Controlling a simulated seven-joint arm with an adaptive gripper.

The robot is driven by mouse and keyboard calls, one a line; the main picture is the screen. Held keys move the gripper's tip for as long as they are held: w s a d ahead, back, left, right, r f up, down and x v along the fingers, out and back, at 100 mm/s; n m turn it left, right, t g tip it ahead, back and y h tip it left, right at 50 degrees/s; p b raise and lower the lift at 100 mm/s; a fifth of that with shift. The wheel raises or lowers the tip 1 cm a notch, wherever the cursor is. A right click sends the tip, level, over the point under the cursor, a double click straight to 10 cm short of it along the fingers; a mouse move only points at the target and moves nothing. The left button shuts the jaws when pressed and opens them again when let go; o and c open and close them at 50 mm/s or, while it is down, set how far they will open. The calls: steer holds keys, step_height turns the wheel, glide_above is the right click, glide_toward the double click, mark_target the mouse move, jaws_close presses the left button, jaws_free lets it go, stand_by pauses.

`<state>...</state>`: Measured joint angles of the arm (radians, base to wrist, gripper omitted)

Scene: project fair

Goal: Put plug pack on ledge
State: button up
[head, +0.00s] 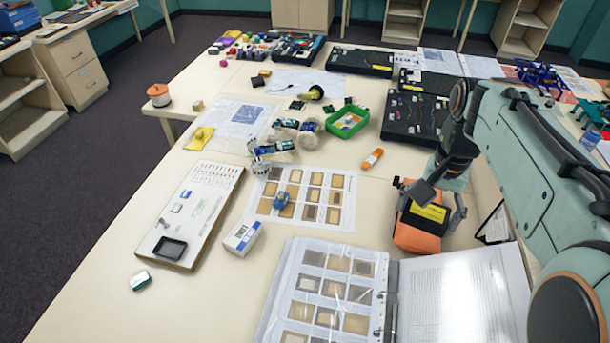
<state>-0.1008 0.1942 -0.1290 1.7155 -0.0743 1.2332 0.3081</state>
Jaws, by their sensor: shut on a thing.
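My gripper (430,209) points down at the right side of the table, in front of my arm. Its two fingers are shut on the sides of an orange block-like pack (417,238) with a dark top and a yellow label. I take this for the plug pack, but its name cannot be read. The fingers partly cover it, and I cannot tell whether its underside touches the table. No part of the scene is clearly marked as the ledge.
An open binder (392,300) lies just in front of the pack. A green tray (347,121), an orange marker-like item (373,159), a sample sheet (335,181) and a white panel (150,240) lie leftward. Black kits (400,118) lie behind. Bare tabletop (200,300) shows front left.

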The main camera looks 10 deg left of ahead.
steer(key=s+a+f+m, duration=0.2)
steer(key=a+f, duration=0.7)
steer(key=a, duration=0.5)
steer(key=s+a+f+n, duration=0.2)
steer(key=s+a+f, duration=0.1)
steer(key=s+a, duration=0.3)
steer(key=s+a+f+n, duration=0.3)
steer(key=s+a, duration=0.4)
steer(key=s, duration=0.2)
steer(key=shift+s+a+f+n, duration=0.2)
steer(key=shift+s+f+n, duration=0.1)
steer(key=shift+s, duration=0.05)
glide_above(210, 297)
steer(key=f, duration=0.6)
steer(key=d+f, duration=0.1)
steer(key=f, duration=0.2)
steer(key=shift+s, duration=0.3)
steer(key=shift+w+a+f, duration=0.15)
steer(key=shift+a+f, duration=0.1)
steer(key=shift+f, duration=0.65)
steer(key=shift+w+a+f, duration=0.1)
steer(key=shift+a+f, duration=0.1)
steer(key=shift+f, duration=0.7)
